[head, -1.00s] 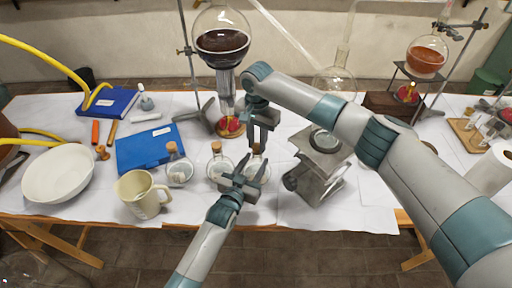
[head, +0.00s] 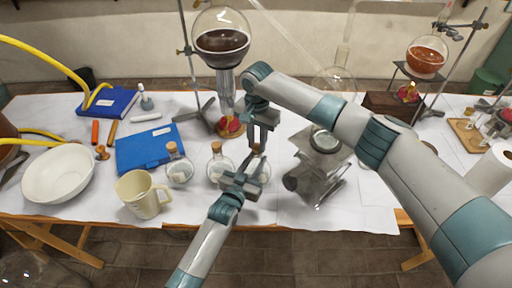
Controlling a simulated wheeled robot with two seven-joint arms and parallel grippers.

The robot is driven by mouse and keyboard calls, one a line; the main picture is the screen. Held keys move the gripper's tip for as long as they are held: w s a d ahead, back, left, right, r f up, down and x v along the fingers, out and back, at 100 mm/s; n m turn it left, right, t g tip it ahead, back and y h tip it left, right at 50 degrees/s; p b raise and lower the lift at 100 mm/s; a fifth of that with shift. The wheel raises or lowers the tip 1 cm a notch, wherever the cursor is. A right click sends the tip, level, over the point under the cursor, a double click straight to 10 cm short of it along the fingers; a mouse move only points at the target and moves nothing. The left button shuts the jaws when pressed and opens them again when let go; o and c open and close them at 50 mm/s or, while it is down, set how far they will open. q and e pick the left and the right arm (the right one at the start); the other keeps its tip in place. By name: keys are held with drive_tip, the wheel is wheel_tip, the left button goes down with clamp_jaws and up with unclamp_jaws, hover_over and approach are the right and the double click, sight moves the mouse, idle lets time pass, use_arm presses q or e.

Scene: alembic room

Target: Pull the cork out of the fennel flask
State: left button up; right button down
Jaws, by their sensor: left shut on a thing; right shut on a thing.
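Three small clear flasks with corks stand in a row at the table's front. The rightmost flask (head: 264,172) is partly hidden by both my grippers, and its label cannot be read, so I cannot tell by name that it is the fennel one. My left gripper (head: 246,176) comes from the front and is shut on this flask's body. My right gripper (head: 259,145) reaches down from above and is shut on its cork, which is mostly hidden between the fingers. The cork appears to be at the flask's neck.
The middle flask (head: 220,166) stands close to the left of my grippers, with the left flask (head: 179,167) beyond it. A beige jug (head: 139,194) and a white bowl (head: 57,174) are farther left. A metal jack stand (head: 323,163) stands close on the right. A round-flask stand rises behind.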

sight(257, 146)
drive_tip(key=shift+r, duration=2.3)
use_arm(q)
drive_tip(key=o, duration=1)
drive_tip(key=shift+s+a, duration=0.1)
drive_tip(key=shift+s, duration=0.05)
drive_tip(key=shift+s+a, duration=0.25)
drive_tip(key=shift+s, duration=0.25)
use_arm(e)
drive_tip(key=shift+f, duration=0.2)
wheel_tip(257, 146, down, 2)
drive_tip(key=shift+b, duration=1.2)
use_arm(q)
drive_tip(key=v, duration=1)
drive_tip(key=shift+s+a+r, duration=0.1)
drive_tip(key=shift+s, duration=0.2)
